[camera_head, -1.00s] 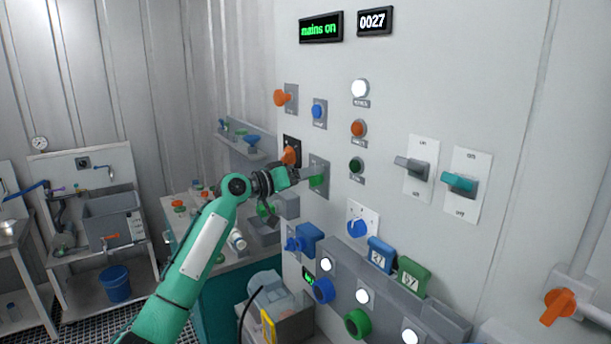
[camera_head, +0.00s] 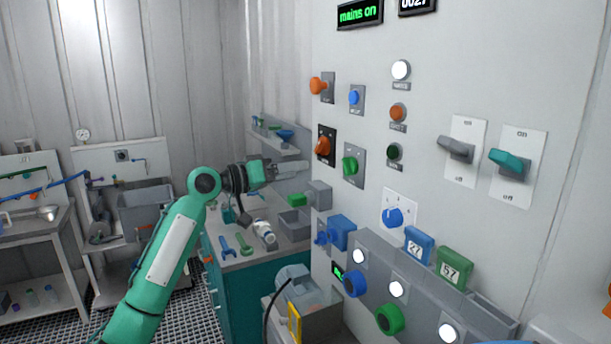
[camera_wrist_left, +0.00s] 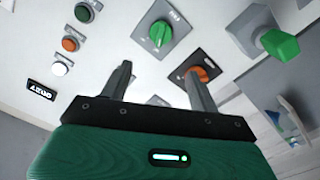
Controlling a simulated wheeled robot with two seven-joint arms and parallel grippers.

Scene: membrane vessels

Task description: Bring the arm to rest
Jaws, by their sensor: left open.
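My left arm comes in from the lower left in the head view, teal with black joints. My left gripper (camera_head: 292,171) is in front of the wall panel (camera_head: 440,80), left of the green knob (camera_head: 350,165) and below the orange knob (camera_head: 323,146). In the left wrist view the two dark fingers (camera_wrist_left: 160,85) are spread apart with nothing between them. My right gripper is in neither view.
Blue and green numbered blocks (camera_head: 419,246) and a grey ledge (camera_head: 400,278) stick out from the panel below. A bench (camera_head: 232,258) with tools and a bottle (camera_head: 264,233) stands below the gripper. A sink (camera_head: 147,206) is at the left; grated floor lies between.

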